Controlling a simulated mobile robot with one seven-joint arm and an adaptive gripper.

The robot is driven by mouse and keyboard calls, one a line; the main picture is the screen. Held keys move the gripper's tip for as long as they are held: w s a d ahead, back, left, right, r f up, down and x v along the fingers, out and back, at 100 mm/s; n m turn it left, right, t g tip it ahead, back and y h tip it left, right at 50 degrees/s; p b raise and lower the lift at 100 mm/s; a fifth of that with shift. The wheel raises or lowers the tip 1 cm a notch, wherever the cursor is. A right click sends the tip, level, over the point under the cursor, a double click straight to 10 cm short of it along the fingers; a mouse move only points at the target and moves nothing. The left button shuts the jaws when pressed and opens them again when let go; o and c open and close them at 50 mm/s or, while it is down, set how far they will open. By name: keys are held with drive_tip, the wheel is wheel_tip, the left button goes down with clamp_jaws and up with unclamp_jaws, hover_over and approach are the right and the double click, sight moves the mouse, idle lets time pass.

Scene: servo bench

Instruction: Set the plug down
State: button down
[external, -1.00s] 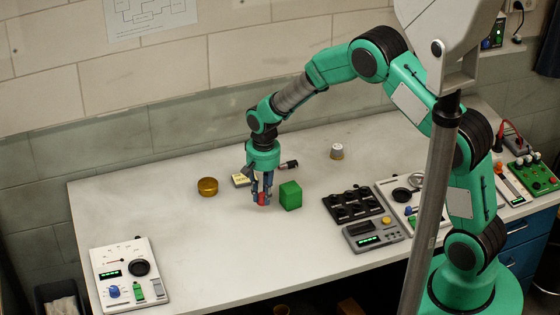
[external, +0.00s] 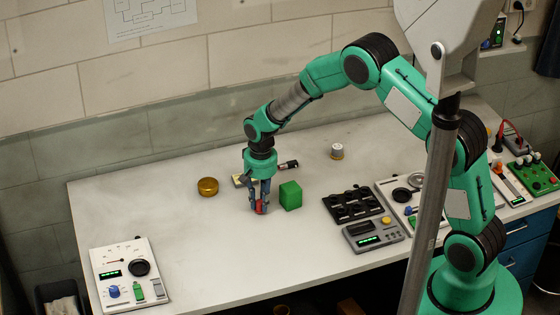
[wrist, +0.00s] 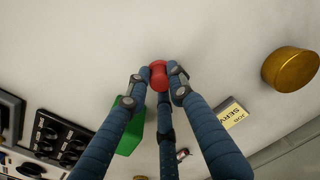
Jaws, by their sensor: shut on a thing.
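The plug appears as a small red piece (wrist: 158,74) between my fingertips in the wrist view. It also shows as a red spot low between the fingers in the external view (external: 260,207). My gripper (external: 259,208) points down and is shut on it, at or just above the white bench top (external: 180,240); I cannot tell whether the plug touches the bench. The fingers hide part of the plug.
A green block (external: 290,196) stands just right of my gripper. A brass round tin (external: 207,187) is to the left. A labelled yellowish card (wrist: 233,114) and a small dark cylinder (external: 289,165) lie behind. A black socket tray (external: 353,203) is farther right. The bench front is clear.

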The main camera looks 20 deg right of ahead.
sight(261, 201)
idle(0.3)
drive_tip(key=c, duration=1.5)
unclamp_jaws()
drive_tip(key=shift+f, duration=0.1)
drive_tip(key=shift+c, duration=0.2)
wheel_tip(261, 201, up, 12)
drive_tip(key=p, duration=0.1)
drive_tip(key=shift+d, duration=0.2)
drive_tip(key=shift+r, duration=0.2)
